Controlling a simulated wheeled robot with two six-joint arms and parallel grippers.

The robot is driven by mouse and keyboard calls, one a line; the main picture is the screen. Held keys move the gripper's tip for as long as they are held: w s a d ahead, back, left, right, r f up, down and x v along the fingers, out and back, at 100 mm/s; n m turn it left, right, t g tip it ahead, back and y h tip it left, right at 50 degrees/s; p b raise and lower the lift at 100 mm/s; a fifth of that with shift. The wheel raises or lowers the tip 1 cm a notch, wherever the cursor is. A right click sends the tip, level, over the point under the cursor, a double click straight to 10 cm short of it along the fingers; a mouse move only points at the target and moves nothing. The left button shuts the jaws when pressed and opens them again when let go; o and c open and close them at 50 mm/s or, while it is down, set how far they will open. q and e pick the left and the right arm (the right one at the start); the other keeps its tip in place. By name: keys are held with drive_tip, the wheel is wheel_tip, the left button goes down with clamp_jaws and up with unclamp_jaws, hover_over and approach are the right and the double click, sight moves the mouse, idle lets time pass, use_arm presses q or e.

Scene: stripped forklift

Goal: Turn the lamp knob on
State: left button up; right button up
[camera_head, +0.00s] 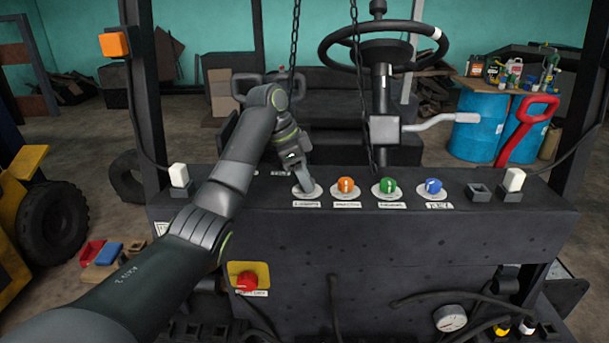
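A row of round knobs runs along the top of the dark dashboard (400,240). The leftmost has a pale round base (314,192) and a small white label below it, too small to read surely; it seems to be the lamp knob. My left gripper (305,184) points down onto this base, and its fingers hide the knob itself. I cannot tell whether they are open, or shut on the knob. To the right are an orange knob (346,186), a green knob (388,186) and a blue knob (433,187). My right gripper is out of view.
A steering wheel (333,62) and its column rise behind the knobs, and chains (295,35) hang near my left gripper. A red button (247,281) is on the front, and a red lever (528,125) is at right.

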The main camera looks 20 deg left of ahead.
use_arm(q)
drive_tip(key=c, duration=0.6)
drive_tip(key=shift+c, duration=0.2)
drive_tip(key=shift+r+m, duration=0.1)
drive_tip(key=shift+m, duration=0.2)
drive_tip(key=m+g, duration=0.1)
drive_tip(key=m, duration=0.2)
drive_tip(key=shift+w+m+g, duration=0.15)
drive_tip(key=shift+m+g, duration=0.25)
drive_tip(key=shift+w+d+m+g, duration=0.15)
drive_tip(key=shift+m+g, duration=0.55)
drive_tip(key=shift+m, duration=1.7)
drive_tip(key=o, duration=1)
